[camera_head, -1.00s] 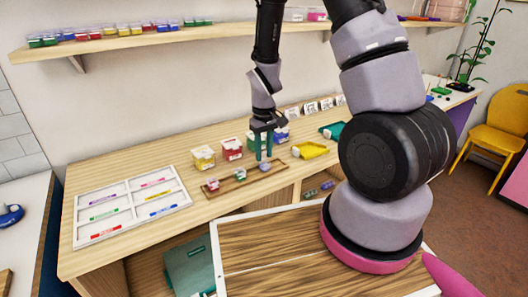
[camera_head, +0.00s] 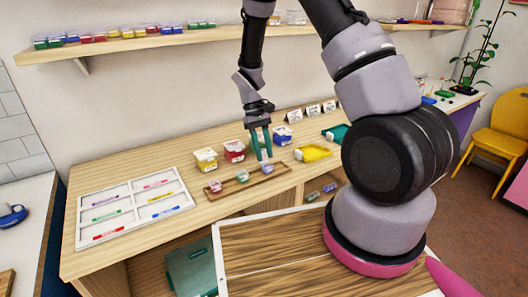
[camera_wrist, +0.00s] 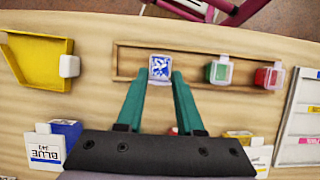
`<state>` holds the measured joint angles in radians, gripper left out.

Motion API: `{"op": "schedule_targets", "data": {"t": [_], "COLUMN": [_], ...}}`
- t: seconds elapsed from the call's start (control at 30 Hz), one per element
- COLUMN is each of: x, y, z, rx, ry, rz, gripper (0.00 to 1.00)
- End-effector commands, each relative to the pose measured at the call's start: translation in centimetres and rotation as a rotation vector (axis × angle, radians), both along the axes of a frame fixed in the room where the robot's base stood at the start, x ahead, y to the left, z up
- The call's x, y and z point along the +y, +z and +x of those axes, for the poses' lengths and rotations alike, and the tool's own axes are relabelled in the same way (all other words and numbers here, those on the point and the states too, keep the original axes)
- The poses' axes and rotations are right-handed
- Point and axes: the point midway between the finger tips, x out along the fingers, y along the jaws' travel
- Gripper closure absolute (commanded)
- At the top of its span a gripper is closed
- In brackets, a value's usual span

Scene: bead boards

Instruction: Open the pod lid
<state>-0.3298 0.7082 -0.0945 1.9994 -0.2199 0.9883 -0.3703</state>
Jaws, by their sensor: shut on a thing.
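The blue-and-white pod (camera_wrist: 159,68) sits at one end of a shallow wooden tray (camera_wrist: 190,55). My gripper (camera_wrist: 159,77) is shut on it, with a green fingertip at each side. In the head view my gripper (camera_head: 262,157) reaches down to the tray's right end, where the blue pod (camera_head: 267,169) is partly hidden by the fingers. I cannot tell whether its lid is raised. A green pod (camera_wrist: 218,71) and a red pod (camera_wrist: 268,76) stand apart from it in the same tray; both have pale edges.
Red (camera_head: 234,150), yellow (camera_head: 205,159) and blue (camera_head: 282,136) boxes stand behind the tray. A yellow scoop-like tray (camera_head: 314,153) lies to the right. A white divided tray (camera_head: 130,208) lies to the left. A shelf (camera_head: 150,42) runs above.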

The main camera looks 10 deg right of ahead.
Motion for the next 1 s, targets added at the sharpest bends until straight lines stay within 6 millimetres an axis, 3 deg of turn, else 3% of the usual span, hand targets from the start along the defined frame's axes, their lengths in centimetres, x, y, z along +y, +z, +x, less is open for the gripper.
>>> {"op": "schedule_targets", "data": {"t": [0.13, 0.17, 0.2, 0.23, 0.63, 1.0], "x": [0.0, 0.0, 0.0, 0.0, 0.1, 0.9], "y": [0.0, 0.0, 0.0, 0.0, 0.6, 6.9], "z": [0.0, 0.0, 0.0, 0.0, 0.3, 2.9], "rx": [-0.001, -0.001, -0.001, -0.001, -0.005, -0.005], "ry": [0.000, 0.000, 0.000, 0.000, 0.000, 0.000], "rz": [0.000, 0.000, 0.000, 0.000, 0.002, 0.003], "gripper": [1.00, 0.52, 0.37, 0.32, 0.32, 0.32]}}
